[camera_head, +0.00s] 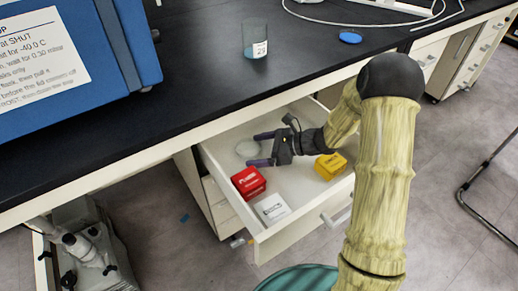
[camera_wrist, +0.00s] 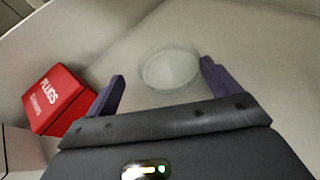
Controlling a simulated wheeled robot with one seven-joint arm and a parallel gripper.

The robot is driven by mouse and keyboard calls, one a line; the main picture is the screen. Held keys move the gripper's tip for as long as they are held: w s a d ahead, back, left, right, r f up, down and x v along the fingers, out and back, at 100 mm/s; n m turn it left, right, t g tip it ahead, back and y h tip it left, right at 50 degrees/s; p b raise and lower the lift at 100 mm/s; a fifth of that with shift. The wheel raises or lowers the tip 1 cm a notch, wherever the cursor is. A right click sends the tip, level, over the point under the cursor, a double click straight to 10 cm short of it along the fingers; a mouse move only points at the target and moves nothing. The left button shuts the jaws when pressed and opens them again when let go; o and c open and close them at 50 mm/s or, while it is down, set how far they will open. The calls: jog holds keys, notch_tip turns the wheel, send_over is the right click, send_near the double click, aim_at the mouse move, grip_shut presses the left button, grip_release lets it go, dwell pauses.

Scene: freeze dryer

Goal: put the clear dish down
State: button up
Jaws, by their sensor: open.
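The clear dish (camera_wrist: 170,69) is a shallow round dish lying flat on the drawer floor in the wrist view. It also shows faintly in the head view (camera_head: 247,148), towards the left end of the open drawer (camera_head: 300,210). My gripper (camera_head: 262,149) reaches down into the drawer. In the wrist view its two purple fingers (camera_wrist: 162,82) are spread wide, with the dish between and just beyond their tips. The fingers do not appear to touch the dish.
A red box (camera_head: 248,182), a white box (camera_head: 272,208) and a yellow box (camera_head: 330,165) are in the drawer. The red box marked PLUGS (camera_wrist: 57,100) is left of my fingers in the wrist view. A labelled beaker (camera_head: 255,38) stands on the black bench (camera_head: 190,95).

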jog(key=p+v, duration=0.4)
jog(key=v, duration=0.8)
jog(key=shift+s+d+r, duration=0.15)
jog(key=shift+d+r, duration=0.05)
jog(key=shift+c, duration=0.4)
dwell(0.6)
